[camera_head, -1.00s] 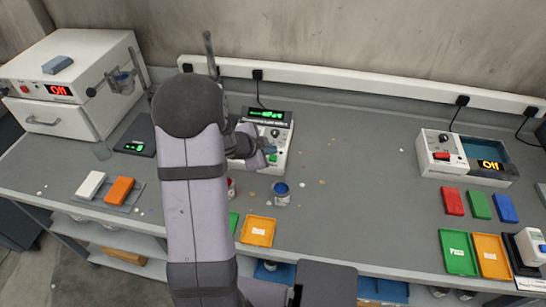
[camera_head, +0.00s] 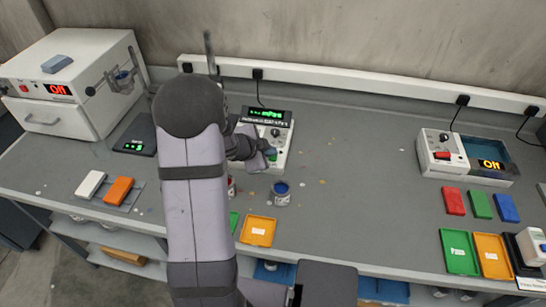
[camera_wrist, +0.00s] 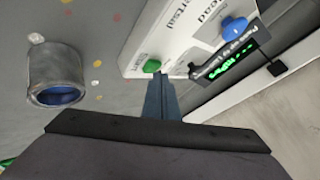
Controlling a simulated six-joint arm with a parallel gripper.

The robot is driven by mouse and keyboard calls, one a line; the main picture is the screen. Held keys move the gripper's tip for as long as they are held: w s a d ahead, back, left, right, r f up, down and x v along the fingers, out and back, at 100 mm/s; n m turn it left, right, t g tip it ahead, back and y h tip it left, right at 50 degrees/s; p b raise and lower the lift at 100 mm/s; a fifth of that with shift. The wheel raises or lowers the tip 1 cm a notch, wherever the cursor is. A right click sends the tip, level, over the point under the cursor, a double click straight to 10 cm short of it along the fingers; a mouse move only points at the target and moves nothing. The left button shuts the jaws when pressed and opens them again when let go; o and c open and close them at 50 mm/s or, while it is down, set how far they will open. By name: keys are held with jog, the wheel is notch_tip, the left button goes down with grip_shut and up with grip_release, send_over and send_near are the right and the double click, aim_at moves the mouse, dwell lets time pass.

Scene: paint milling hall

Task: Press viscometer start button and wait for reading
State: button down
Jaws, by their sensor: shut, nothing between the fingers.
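The viscometer (camera_head: 274,133) is a white and grey box with a lit green display (camera_head: 264,114), standing at the back of the bench. In the wrist view its top face (camera_wrist: 178,38) shows a green button (camera_wrist: 152,66), a blue knob (camera_wrist: 234,27) and the lit display (camera_wrist: 231,62), whose text I cannot read. My gripper (camera_wrist: 161,79) is shut and empty, with its tips right beside the green button. I cannot tell whether they touch it. In the head view my gripper (camera_head: 268,152) is over the viscometer's front, and my arm hides the device's left side.
A white oven (camera_head: 70,85) and a scale (camera_head: 136,137) are at left. Another device (camera_head: 465,158) stands right.

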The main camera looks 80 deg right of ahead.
aim_at(270, 159)
jog(key=shift+f+b, duration=0.35)
jog(key=shift+f, duration=0.1)
dwell(0.7)
jog(key=shift+r, duration=0.1)
dwell(0.3)
jog(key=shift+r+p, duration=0.8)
jog(key=shift+p, duration=0.25)
notch_tip(270, 159, up, 5)
jog(key=p, duration=0.5)
dwell(0.6)
